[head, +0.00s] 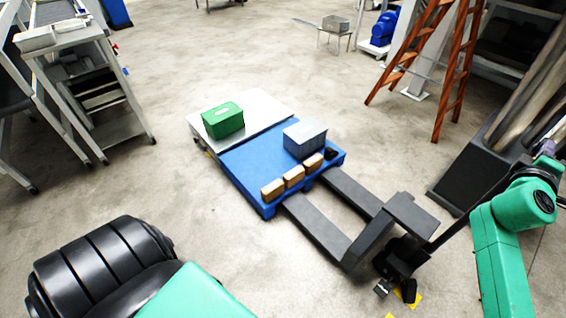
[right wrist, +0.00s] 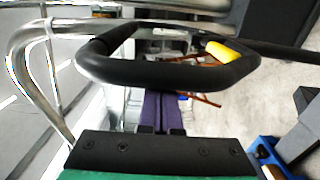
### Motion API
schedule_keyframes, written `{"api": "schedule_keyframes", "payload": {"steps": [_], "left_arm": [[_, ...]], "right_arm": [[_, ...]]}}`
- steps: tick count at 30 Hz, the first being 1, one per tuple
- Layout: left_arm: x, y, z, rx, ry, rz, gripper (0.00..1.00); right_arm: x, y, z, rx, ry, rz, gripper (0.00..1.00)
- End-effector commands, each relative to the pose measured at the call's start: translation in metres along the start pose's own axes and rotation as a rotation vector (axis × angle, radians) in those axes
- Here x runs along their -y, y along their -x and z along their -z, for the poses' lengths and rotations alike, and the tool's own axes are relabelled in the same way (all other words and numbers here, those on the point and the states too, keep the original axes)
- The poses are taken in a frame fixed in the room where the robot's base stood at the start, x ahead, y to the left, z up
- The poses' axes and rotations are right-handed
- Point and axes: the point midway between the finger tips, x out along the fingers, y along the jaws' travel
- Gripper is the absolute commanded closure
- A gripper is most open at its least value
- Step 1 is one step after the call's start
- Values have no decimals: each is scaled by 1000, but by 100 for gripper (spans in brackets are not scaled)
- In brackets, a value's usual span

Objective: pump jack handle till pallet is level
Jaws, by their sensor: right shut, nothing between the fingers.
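The blue pallet (head: 243,163) lies on the floor in the middle of the head view. The pallet jack (head: 318,227) has its dark forks running to the pallet's near right side. I cannot tell whether the pallet is level. The jack's black loop handle (right wrist: 165,76), with a yellow lever (right wrist: 222,52), crosses the right wrist view. My left gripper is out of view.
An orange ladder (head: 455,75) and dark machine (head: 465,175) stand right. Floor left of the pallet is clear.

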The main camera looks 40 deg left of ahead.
Motion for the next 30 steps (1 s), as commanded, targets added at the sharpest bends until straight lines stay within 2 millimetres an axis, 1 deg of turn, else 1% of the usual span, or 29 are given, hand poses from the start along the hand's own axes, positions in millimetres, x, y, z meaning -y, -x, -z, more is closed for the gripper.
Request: {"api": "schedule_keyframes", "payload": {"steps": [1,4,7,14,17,21,24,26,30], "left_arm": [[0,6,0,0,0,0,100],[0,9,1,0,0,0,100],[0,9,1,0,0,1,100],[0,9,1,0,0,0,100],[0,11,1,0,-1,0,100],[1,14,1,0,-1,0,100],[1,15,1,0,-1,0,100],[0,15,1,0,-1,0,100],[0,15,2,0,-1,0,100]], "right_arm": [[-3,0,-14,10,4,1,100],[-3,0,-31,11,3,1,100],[-2,0,-37,9,3,0,100],[-1,0,-38,9,2,0,100],[-2,0,-49,12,3,0,100],[0,0,-78,14,5,0,100],[1,0,-92,12,3,0,100],[1,1,-96,11,2,-1,100],[1,1,-96,10,1,-1,100]]}}
